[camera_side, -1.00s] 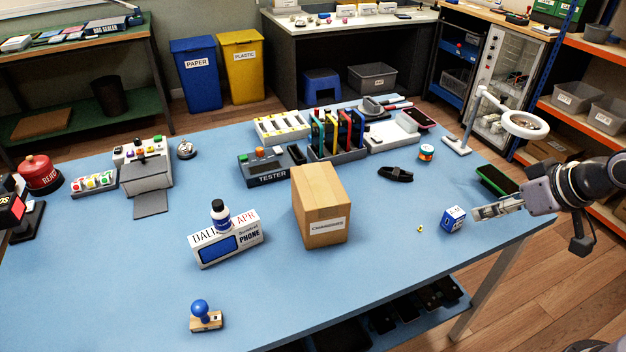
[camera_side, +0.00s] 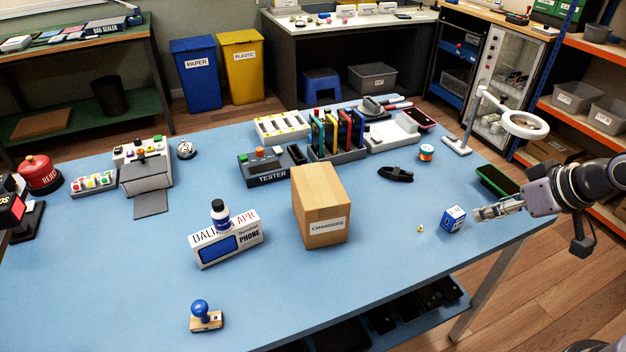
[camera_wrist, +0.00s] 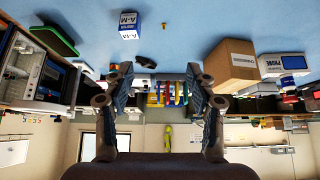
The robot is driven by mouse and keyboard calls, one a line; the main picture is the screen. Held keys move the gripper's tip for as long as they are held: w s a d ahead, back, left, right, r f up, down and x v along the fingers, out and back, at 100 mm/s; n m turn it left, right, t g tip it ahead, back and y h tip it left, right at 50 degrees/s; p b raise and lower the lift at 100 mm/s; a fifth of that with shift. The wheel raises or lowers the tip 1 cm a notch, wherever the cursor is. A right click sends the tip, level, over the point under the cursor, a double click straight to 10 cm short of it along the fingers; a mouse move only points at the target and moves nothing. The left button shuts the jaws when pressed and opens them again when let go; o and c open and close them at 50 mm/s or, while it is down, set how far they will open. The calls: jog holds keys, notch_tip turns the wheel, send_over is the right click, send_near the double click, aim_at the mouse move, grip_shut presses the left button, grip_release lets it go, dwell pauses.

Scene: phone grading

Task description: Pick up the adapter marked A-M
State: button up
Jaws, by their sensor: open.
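The adapter is a small blue and white block (camera_side: 453,218) on the right part of the blue table in the side view. In the wrist view the adapter (camera_wrist: 129,25) shows at the top, with A-M on its white face. My gripper (camera_side: 478,213) is at the right table edge, just right of the adapter in the side view, with nothing between its fingers. In the wrist view my gripper (camera_wrist: 158,85) has its two fingers wide apart, and the adapter lies outside them, toward the upper left.
A cardboard box (camera_side: 320,205) labelled CHARGERS stands left of the adapter. A small yellow piece (camera_side: 420,229) lies between them. A dark green phone-like slab (camera_side: 497,180) lies behind my gripper, and a black coiled strap (camera_side: 396,174) farther back. The table front (camera_side: 380,270) is clear.

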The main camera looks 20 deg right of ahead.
jog(key=shift+o, duration=0.4)
jog(key=n+g, duration=0.7)
jog(key=n, duration=1.2)
send_over(456, 212)
jog(key=f, duration=0.6)
jog(key=shift+w+a+f, duration=0.1)
jog(key=shift+w+f, duration=0.1)
jog(key=shift+f, duration=0.35)
jog(key=shift+s+f, duration=0.15)
jog(key=shift+f, duration=4.9)
jog(key=c, duration=1.2)
